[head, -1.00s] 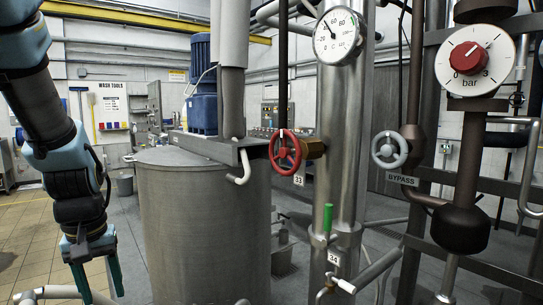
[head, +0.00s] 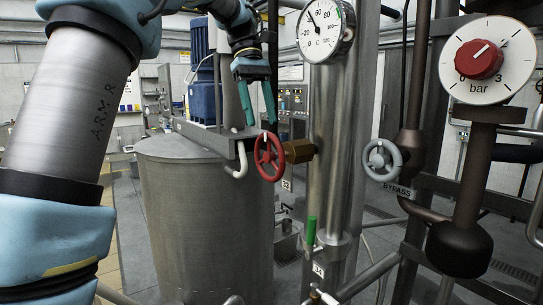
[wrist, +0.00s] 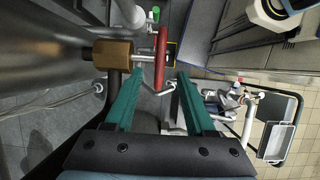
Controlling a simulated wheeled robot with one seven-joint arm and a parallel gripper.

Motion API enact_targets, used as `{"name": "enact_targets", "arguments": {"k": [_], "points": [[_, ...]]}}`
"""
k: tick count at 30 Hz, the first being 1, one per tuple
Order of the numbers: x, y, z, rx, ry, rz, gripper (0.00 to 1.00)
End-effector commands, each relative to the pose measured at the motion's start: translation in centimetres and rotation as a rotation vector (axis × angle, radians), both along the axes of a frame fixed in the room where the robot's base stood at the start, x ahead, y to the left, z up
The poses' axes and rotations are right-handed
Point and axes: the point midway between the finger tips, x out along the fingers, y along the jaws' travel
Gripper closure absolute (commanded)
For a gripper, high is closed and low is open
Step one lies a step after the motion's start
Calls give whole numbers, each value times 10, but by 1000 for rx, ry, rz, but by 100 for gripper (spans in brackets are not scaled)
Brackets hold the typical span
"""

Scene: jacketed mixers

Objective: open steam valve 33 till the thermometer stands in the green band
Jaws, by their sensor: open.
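The red handwheel of steam valve 33 (head: 269,157) sits on a brass body (head: 300,151) beside the steel column, with its tag 33 (head: 286,185) just below. In the wrist view the red wheel (wrist: 161,58) is seen edge-on, ahead of the jaws. My gripper (head: 260,115) has two green fingers, open and empty, just above the red wheel. In the wrist view my open gripper (wrist: 152,88) has its fingertips close to the wheel; contact cannot be told. The round thermometer (head: 326,29) has its needle pointing up and left; the green band shows at the dial's right edge.
A grey bypass handwheel (head: 384,160) is to the right. A bar gauge with a red knob (head: 487,60) stands farther right. A green-handled valve 34 (head: 311,230) is lower on the column.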

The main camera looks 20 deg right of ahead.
Motion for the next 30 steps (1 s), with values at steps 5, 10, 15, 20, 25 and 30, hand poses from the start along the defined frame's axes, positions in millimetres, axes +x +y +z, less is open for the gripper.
{"name": "enact_targets", "arguments": {"k": [5,10,15,20,25,30], "points": [[-7,-2,-10,3,7,-2,45],[-19,-4,-36,4,7,-3,45],[-30,-6,-64,4,7,-3,45],[-38,-8,-85,3,6,-3,45],[-41,-9,-95,0,3,-3,45],[-42,-9,-97,0,3,-3,45]]}}
